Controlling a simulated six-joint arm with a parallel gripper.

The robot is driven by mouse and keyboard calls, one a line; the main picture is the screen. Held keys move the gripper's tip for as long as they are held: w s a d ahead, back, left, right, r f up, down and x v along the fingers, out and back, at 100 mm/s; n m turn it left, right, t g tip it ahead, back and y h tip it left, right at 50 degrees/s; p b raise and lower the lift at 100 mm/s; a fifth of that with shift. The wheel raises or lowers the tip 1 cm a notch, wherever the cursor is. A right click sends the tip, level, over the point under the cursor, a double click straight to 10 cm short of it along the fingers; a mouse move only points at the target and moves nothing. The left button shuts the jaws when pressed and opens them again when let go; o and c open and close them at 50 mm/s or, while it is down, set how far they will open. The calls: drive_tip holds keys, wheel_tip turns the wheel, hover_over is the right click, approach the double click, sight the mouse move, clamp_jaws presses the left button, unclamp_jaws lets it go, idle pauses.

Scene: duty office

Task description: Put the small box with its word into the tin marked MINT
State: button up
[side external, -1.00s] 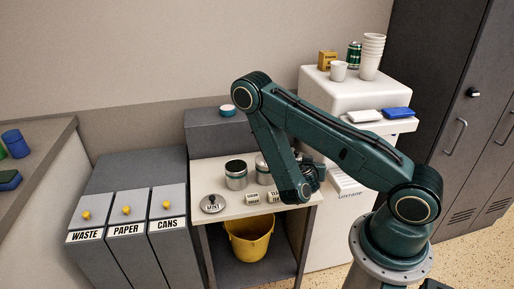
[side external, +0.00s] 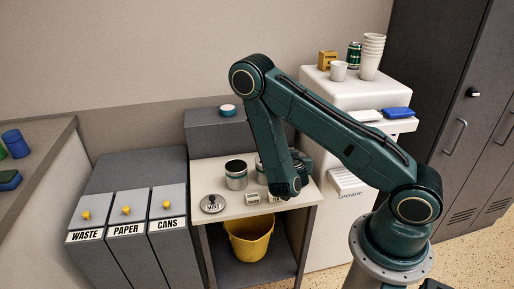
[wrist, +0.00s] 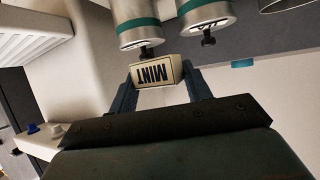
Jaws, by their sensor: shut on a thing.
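A small cream box with the word MINT (wrist: 155,74), upside down in the wrist view, sits between the fingertips of my gripper (wrist: 160,92), which is shut on it. In the side view the gripper and box are behind my forearm. A silver tin with a teal band (side external: 236,176) stands on the counter. A round lid marked MINT (side external: 212,204) with a dark knob lies in front of it. In the wrist view two knobbed, banded tins (wrist: 131,20) (wrist: 204,14) stand beyond the box; their words are hard to read. A rim (wrist: 284,5) shows at the right edge.
Small labelled boxes (side external: 252,198) lie near the counter's (side external: 225,217) front edge. A yellow bucket (side external: 250,240) stands below. A grey raised block (side external: 205,130) is behind the tins, and a white machine (side external: 325,93) stands at right. Bins marked WASTE, PAPER and CANS (side external: 126,225) are at left.

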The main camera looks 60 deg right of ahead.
drive_tip(key=w+a+r+n+t+y, duration=0.5)
drive_tip(key=w+a+r+n, duration=0.2)
drive_tip(key=w+a+r, duration=0.8)
drive_tip(key=w+d+f+m+g+h, duration=0.3)
drive_tip(key=d+f+m+g+h, duration=0.2)
drive_tip(key=d+f+m, duration=0.3)
drive_tip(key=d+g, duration=0.1)
drive_tip(key=d, duration=0.2)
drive_tip(key=shift+d+f+h, duration=0.25)
drive_tip(key=shift+f+h, duration=0.05)
drive_tip(key=shift+f, duration=0.1)
drive_tip(key=shift+f, duration=0.2)
drive_tip(key=shift+f, duration=2.8)
